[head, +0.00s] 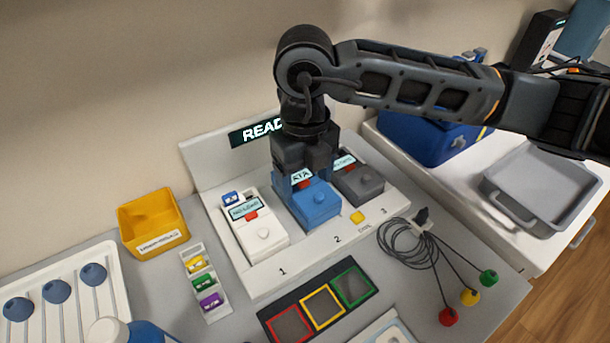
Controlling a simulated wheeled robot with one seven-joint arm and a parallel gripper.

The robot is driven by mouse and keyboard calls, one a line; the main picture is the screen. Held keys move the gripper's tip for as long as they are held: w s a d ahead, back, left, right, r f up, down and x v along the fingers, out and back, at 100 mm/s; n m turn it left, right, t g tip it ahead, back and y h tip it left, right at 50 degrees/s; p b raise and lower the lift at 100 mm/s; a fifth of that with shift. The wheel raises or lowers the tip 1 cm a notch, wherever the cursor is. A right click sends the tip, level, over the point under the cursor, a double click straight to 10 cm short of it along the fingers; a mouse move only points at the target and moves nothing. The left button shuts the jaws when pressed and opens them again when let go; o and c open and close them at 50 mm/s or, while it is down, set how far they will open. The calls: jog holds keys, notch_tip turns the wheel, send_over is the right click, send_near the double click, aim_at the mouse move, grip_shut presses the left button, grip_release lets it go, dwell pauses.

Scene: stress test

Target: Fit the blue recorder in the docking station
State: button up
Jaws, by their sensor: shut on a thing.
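The docking station (195,150) is a white unit with a dark READY display (258,131) and bays numbered 1, 2 and 3. The blue recorder (315,204) is at the middle bay, number 2. My gripper (309,180) points down and is shut on the recorder's upper part, hiding some of its label. I cannot tell whether the recorder is fully seated. A white recorder (262,236) sits in bay 1 and a dark grey recorder (363,184) in bay 3, close beside the blue one.
A yellow bin (150,222) and a strip of coloured cartridges (203,283) stand left. A mat with red, yellow and green squares (322,306) lies in front. Cables with coloured ends (469,297) lie right, near a grey tray (545,185) and blue box (425,140).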

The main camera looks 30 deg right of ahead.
jog(key=shift+f+b, duration=0.9)
jog(key=shift+b, duration=0.15)
dwell(1.2)
dwell(0.5)
jog(key=o, duration=0.9)
jog(key=shift+c, duration=0.2)
jog(key=shift+r, duration=0.2)
jog(key=shift+r+p, duration=0.85)
jog(key=shift+r, duration=1)
jog(key=shift+o, duration=1.4)
jog(key=shift+r+p, duration=0.45)
jog(key=shift+r, duration=1.05)
